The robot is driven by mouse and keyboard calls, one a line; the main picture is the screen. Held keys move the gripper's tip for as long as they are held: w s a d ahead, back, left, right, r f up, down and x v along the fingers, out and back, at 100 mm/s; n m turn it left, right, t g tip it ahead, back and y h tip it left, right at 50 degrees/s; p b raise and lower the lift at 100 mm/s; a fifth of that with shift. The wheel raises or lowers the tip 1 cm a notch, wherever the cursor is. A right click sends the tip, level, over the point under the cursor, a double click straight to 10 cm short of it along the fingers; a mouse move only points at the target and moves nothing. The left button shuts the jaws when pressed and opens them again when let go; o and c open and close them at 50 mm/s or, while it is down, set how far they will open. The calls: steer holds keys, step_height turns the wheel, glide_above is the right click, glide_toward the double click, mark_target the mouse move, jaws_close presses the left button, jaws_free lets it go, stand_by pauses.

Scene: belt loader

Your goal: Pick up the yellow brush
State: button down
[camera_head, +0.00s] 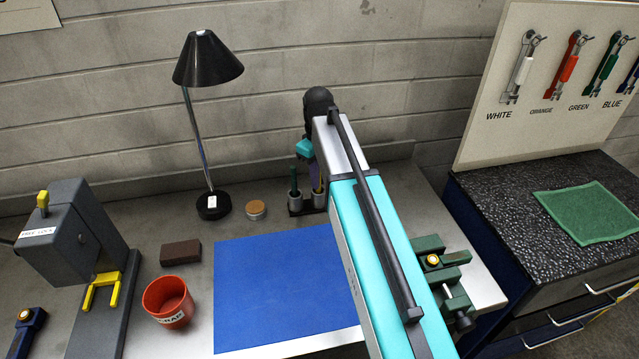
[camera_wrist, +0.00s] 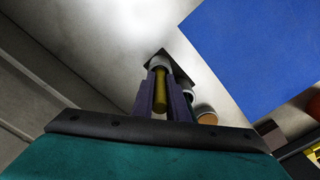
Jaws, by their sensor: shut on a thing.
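The yellow brush (camera_wrist: 160,92) shows its handle between the two fingers of my gripper (camera_wrist: 166,100) in the wrist view. My gripper is shut on that handle. In the head view my gripper (camera_head: 317,178) points down over the brush holder at the back of the bench, and a thin strip of the yellow brush (camera_head: 319,186) shows. The holder (camera_head: 296,206) has two grey cups. The brush's lower end is hidden; it appears to be in the right cup. A green handle (camera_head: 293,180) stands in the left cup.
A cork-topped tin (camera_head: 256,209) and a black lamp (camera_head: 213,204) stand left of the holder. A blue mat (camera_head: 280,285) lies clear in front. A brown block (camera_head: 180,252), red cup (camera_head: 168,300) and green clamp (camera_head: 440,262) are nearby. The wall is close behind.

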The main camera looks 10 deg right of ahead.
steer(key=shift+r, duration=0.1)
step_height(320, 180, up, 8)
steer(key=b, duration=0.2)
steer(key=shift+r+b, duration=0.2)
steer(key=shift+b, duration=0.2)
steer(key=shift+r, duration=0.7)
